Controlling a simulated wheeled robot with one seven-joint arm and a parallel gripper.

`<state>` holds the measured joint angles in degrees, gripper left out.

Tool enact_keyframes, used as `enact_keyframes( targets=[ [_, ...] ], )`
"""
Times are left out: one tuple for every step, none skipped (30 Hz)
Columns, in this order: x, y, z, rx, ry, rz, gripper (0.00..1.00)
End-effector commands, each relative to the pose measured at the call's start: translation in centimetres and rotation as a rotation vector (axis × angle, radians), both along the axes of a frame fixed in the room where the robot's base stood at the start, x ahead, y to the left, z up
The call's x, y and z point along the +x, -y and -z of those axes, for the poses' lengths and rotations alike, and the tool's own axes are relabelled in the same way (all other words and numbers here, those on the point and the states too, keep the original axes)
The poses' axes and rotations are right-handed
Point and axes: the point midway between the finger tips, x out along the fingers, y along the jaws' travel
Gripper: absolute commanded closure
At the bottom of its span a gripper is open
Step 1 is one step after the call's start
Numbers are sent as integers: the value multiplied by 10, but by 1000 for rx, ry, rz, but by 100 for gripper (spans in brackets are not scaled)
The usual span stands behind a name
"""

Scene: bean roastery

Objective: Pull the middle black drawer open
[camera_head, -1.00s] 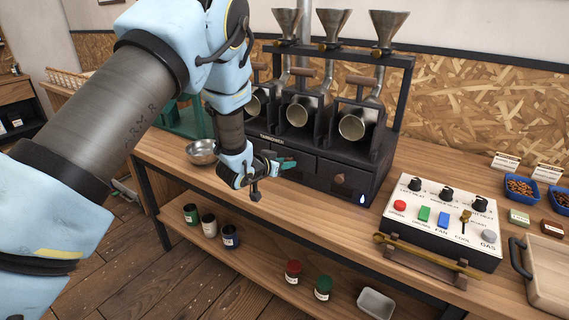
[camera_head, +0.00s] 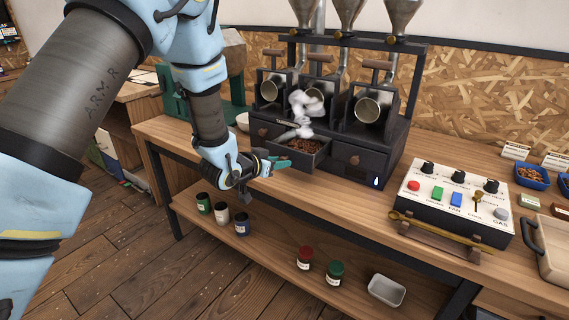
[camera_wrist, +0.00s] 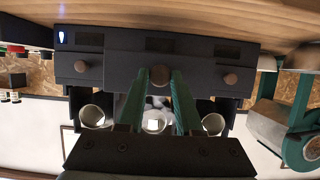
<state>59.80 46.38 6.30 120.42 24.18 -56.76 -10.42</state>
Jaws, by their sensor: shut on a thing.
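The black roaster unit (camera_head: 392,150) stands on the wooden bench and has a row of black drawers. The middle drawer (camera_head: 318,160) is pulled out and shows brown beans inside, with white smoke or steam above it. My gripper (camera_head: 280,163) is in front of it with its green fingers at the drawer's front. In the wrist view, upside down, the fingers (camera_wrist: 159,85) are shut on the round knob (camera_wrist: 159,75) of the middle drawer. The right drawer (camera_head: 345,153) is closed, and so is the left drawer (camera_head: 262,130).
A control panel (camera_head: 455,207) with coloured buttons stands on the bench to the right, a brass scoop (camera_head: 435,227) in front of it. A pale bowl (camera_head: 243,121) is left of the unit. Several jars and a metal tray (camera_head: 386,290) are on the lower shelf.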

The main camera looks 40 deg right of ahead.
Motion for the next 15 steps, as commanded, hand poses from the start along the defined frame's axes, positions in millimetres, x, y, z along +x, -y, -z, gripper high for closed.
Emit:
enact_keyframes(
  targets=[
    [-1, -2, 1, 0, 1, 1, 100],
    [-1, -2, 0, 0, 1, 1, 100],
    [-1, -3, 0, 0, 1, 1, 100],
    [-2, -3, 0, 0, 1, 1, 100],
    [-2, -3, 0, 0, 1, 1, 100],
    [-2, -3, 0, 0, 0, 2, 100],
    [-2, -3, 0, 0, 0, 2, 100],
    [-2, -3, 0, 0, 0, 2, 100],
    [-2, -3, 0, 0, 0, 2, 100],
    [-2, -3, 0, 0, 0, 2, 100],
    [-2, -3, 0, 0, 1, 1, 100],
    [-2, -3, 0, 0, 0, 2, 61],
    [-2, -3, 0, 0, 1, 1, 58],
    [-2, -3, 0, 0, 1, 1, 55],
    [-1, -3, 0, 0, 1, 1, 50]
  ],
)
